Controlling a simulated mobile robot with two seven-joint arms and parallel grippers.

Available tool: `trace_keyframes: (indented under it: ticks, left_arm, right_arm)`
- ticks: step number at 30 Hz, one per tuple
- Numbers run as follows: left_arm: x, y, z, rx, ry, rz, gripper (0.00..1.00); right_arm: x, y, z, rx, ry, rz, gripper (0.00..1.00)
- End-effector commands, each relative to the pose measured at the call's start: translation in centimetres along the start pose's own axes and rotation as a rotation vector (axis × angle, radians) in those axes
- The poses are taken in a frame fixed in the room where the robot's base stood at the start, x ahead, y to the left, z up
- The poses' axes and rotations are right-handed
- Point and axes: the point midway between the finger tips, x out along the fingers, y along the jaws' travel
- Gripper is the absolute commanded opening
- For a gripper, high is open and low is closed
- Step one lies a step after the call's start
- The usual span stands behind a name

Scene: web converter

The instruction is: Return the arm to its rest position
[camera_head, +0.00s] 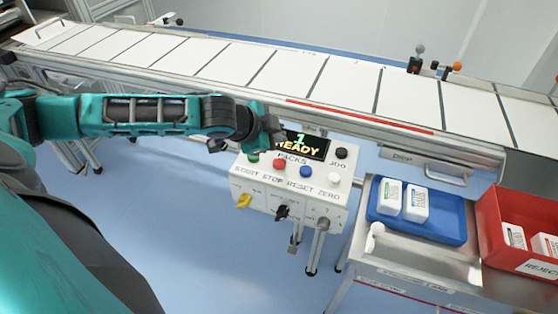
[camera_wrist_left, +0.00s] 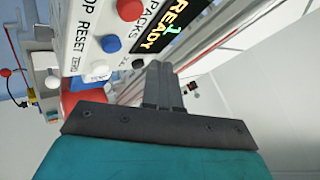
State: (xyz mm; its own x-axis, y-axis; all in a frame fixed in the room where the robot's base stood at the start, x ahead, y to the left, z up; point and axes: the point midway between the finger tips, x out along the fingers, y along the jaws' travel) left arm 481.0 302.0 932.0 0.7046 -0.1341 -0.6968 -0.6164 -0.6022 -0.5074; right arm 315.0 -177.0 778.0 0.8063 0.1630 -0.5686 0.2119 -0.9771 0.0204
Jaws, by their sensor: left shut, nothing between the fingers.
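My left arm (camera_head: 150,114) is teal and black and reaches in from the left in the head view. My left gripper (camera_head: 272,138) is at the upper left of the white control box (camera_head: 290,199), partly covering the box's edge and the left of its display. In the left wrist view the gripper's dark fingers (camera_wrist_left: 163,86) are together and empty, beside the display reading "1 READY" (camera_wrist_left: 165,30). I cannot tell whether they touch the box. My right gripper is not in either view.
The conveyor (camera_head: 330,82) with white panels runs behind the box. A blue tray (camera_head: 447,228) with two white packs and a red reject bin (camera_head: 492,205) stand on a bench at the right. The floor (camera_head: 200,215) below my arm is clear.

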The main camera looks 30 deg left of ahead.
Motion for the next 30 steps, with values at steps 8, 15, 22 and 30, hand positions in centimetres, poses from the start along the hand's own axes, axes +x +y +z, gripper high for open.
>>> trace_keyframes:
  ticks: [8,15,22,30]
  left_arm:
    - [0.0,0.0,0.0,0.0,0.0,0.0,0.0]
    - [1.1,3.0,-1.6,-0.02,0.061,0.041,0.0]
    - [3.0,12.2,-5.9,-0.173,0.252,0.122,0.0]
    - [2.9,19.6,-4.9,-0.485,0.321,0.086,0.0]
  right_arm:
    - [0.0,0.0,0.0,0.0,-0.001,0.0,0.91]
    - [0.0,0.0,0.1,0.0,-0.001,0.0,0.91]
    - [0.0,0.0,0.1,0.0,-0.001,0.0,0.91]
    - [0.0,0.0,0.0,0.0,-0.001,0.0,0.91]
